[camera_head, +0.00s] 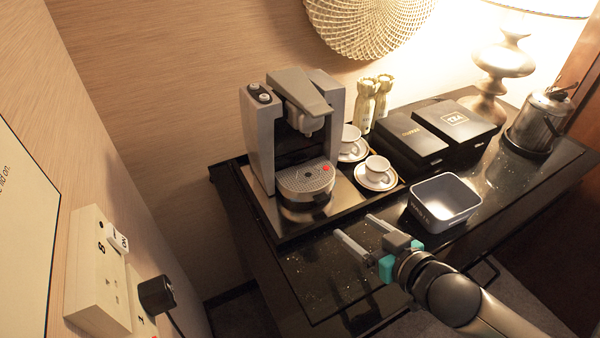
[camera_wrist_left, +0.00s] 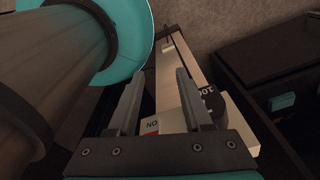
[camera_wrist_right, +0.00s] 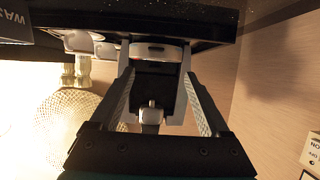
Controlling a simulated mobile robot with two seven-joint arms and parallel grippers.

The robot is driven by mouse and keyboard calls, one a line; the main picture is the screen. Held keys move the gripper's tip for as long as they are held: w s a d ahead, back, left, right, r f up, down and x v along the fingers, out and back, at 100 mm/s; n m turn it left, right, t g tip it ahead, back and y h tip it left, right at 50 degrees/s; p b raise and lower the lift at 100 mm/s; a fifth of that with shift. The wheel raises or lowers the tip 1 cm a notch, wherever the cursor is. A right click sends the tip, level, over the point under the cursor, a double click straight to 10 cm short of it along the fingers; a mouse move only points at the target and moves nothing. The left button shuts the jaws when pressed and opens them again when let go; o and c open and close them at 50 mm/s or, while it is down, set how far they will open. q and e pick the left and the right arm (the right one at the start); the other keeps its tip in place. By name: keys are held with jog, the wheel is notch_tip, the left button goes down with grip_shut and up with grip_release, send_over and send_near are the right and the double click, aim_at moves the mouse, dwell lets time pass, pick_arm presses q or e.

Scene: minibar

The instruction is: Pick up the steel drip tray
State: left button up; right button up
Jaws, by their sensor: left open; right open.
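The steel drip tray (camera_head: 303,182) is a rounded, perforated plate with a red dot, sitting at the front foot of the coffee machine (camera_head: 262,140) below its spout. My right gripper (camera_head: 356,228) is open and empty, in front of the tray to its lower right and apart from it. In the right wrist view the tray's front (camera_wrist_right: 158,52) shows between the finger ends, with the machine behind it. My left gripper (camera_wrist_left: 157,85) is open and empty in its wrist view, above a pale switch box. It is outside the head view.
Two white cups on saucers (camera_head: 376,172) stand right of the machine. Black boxes (camera_head: 410,138) and a kettle (camera_head: 538,122) stand farther right. The switch box (camera_head: 95,268) is at left. The black counter's front (camera_head: 320,280) is clear.

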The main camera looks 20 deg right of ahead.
jog(key=x, duration=0.3)
jog(key=shift+w+f+b, duration=0.1)
jog(key=shift+w+b, duration=0.05)
jog(key=shift+b, duration=0.15)
send_near(324, 199)
jog(key=shift+w+a+f+b, duration=0.25)
jog(key=shift+w+f, duration=0.2)
jog(key=shift+w, duration=0.15)
jog(key=shift+w+a+f+b, duration=0.1)
jog(key=shift+w+a+f, duration=0.15)
jog(key=shift+w+f, duration=0.3)
jog(key=shift+w+a, duration=0.1)
jog(key=shift+w, duration=0.35)
jog(key=shift+d+r+b+x, duration=0.1)
jog(key=shift+d+b+x, duration=0.05)
jog(key=shift+x, duration=0.95)
jog(key=shift+d+r+b+x, duration=0.1)
jog(key=shift+r+b+x, duration=0.05)
jog(key=shift+x, duration=0.95)
jog(key=shift+w+f, duration=0.2)
jog(key=shift+w, duration=0.35)
pick_arm(q)
jog(key=shift+s+f, duration=1.05)
pick_arm(e)
grip_shut()
